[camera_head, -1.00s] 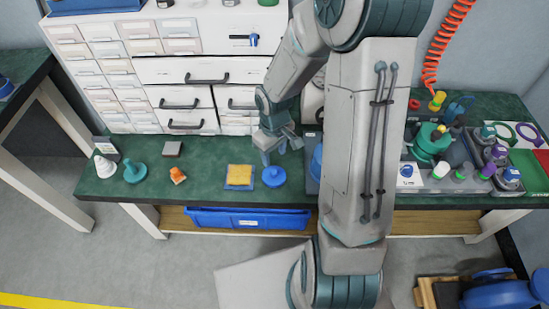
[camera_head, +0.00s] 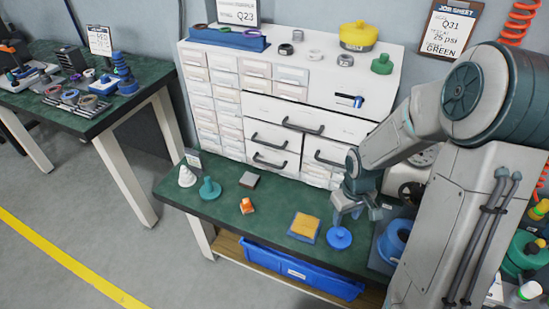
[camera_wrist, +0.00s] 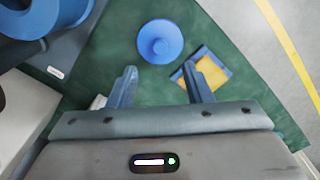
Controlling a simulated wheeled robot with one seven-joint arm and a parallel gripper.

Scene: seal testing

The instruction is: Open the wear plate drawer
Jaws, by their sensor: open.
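A white drawer cabinet (camera_head: 275,95) stands at the back of the green bench. It has small bins on the left, a wide drawer (camera_head: 305,120) with a black handle, and more black-handled drawers below it, such as the lower left one (camera_head: 270,155). All look closed. I cannot read their labels, so I cannot tell which is the wear plate drawer. The arm partly hides the lower right drawers. My gripper (camera_head: 355,212) is in front of the cabinet's lower right, above the bench. In the wrist view, its fingers (camera_wrist: 160,82) are apart and empty, pointing toward the bench top.
A blue knobbed disc (camera_head: 339,238) and a blue tray with a yellow pad (camera_head: 304,228) lie near my gripper. A blue ring (camera_head: 395,240) is to its right. An orange piece (camera_head: 246,205), teal cone (camera_head: 209,188) and white cone (camera_head: 187,176) stand farther left.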

